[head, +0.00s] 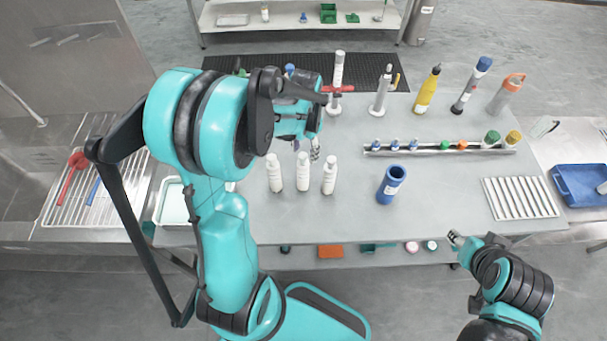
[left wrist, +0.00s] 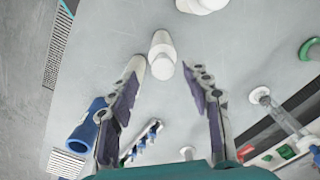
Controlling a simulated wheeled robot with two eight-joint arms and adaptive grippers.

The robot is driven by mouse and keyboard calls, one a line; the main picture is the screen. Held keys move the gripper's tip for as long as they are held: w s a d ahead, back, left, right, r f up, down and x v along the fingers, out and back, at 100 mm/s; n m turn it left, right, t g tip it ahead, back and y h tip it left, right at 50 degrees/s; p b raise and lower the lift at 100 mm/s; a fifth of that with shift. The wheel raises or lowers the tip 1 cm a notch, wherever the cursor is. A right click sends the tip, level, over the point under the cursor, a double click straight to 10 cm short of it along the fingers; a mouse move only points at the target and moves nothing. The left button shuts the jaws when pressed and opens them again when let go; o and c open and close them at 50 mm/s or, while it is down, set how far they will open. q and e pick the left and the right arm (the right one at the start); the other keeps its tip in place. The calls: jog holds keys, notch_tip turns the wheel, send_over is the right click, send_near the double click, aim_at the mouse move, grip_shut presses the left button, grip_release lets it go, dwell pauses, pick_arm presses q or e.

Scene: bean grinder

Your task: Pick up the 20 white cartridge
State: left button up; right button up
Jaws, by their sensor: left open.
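Three white cartridges stand upright in a row on the table: left (head: 275,174), middle (head: 303,173) and right (head: 329,175). Their labels are too small to read. My left gripper (head: 315,150) hangs just behind the middle and right ones, partly hidden by its own arm. In the left wrist view, my left gripper (left wrist: 163,72) is open, with one white cartridge (left wrist: 162,48) just beyond and between its fingertips, not gripped. Part of another white cartridge (left wrist: 200,4) shows at the top edge. My right gripper (head: 456,238) is low at the table's front edge; its opening is unclear.
A blue cup (head: 390,185) stands right of the cartridges. Behind it is a metal rail (head: 438,150) with several small capped items. A syringe-like stand (head: 382,90), a yellow bottle (head: 427,90) and other tubes line the back. A white slatted rack (head: 520,198) lies at right.

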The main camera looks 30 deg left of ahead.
aim_at(303, 155)
pick_arm(q)
jog(key=f, duration=0.4)
jog(key=shift+a+f+b, duration=0.15)
jog(key=shift+a+b, duration=0.1)
jog(key=shift+b, duration=0.1)
jog(key=shift+s, duration=0.1)
grip_shut()
jog(key=shift+r, duration=0.2)
